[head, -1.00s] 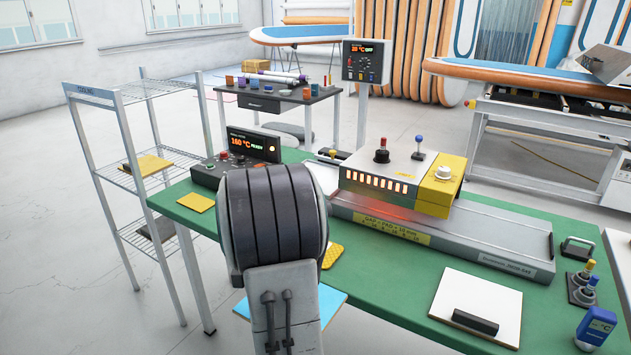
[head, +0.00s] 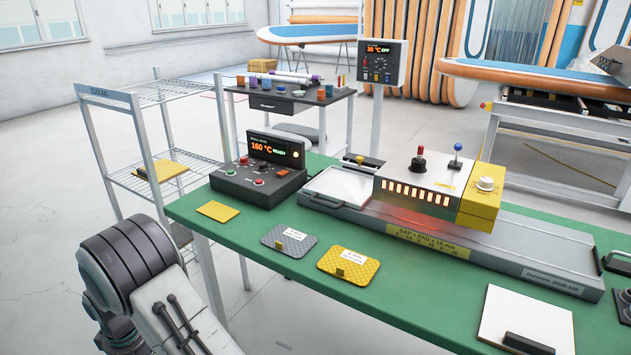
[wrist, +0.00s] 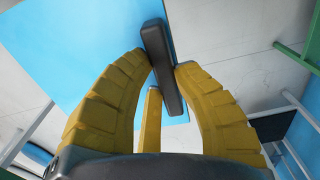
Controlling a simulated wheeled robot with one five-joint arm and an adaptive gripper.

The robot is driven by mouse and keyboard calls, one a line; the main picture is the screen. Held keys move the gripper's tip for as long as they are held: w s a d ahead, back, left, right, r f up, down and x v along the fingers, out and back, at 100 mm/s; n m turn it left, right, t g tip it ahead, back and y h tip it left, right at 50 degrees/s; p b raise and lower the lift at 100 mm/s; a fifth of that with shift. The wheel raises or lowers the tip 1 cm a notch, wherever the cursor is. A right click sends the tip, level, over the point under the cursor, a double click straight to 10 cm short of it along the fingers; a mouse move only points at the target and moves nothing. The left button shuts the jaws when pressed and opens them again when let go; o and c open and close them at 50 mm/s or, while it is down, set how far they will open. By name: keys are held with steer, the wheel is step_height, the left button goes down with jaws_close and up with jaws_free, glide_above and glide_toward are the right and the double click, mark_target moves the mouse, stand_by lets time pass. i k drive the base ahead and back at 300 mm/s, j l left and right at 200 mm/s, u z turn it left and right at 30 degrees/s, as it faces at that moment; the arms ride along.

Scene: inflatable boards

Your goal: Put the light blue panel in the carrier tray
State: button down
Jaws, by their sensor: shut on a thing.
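In the wrist view the light blue panel (wrist: 95,45) fills the upper left, with a dark bar-shaped handle (wrist: 158,50) on it. My gripper (wrist: 163,63) has its yellow fingers shut on that handle. White floor shows beyond the panel. In the head view the gripper and panel are out of sight; only my arm shows at the lower left, beside the green table. A shallow tray (head: 320,203) with a pale surface, apparently the carrier tray, sits at the left end of the grey rail, left of the heater unit.
The heater unit (head: 440,185) glows over the rail (head: 470,240). A control box (head: 258,180) reads 160 °C. Grey (head: 289,240) and yellow (head: 348,265) pads lie at the table's front. A white panel (head: 525,320) lies at right. A wire rack (head: 150,170) stands at left.

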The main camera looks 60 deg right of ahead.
mark_target(344, 185)
steer(key=i+l, duration=0.1)
steer(key=i, duration=0.65)
steer(key=i+l+z, duration=0.1)
steer(key=i, duration=0.6)
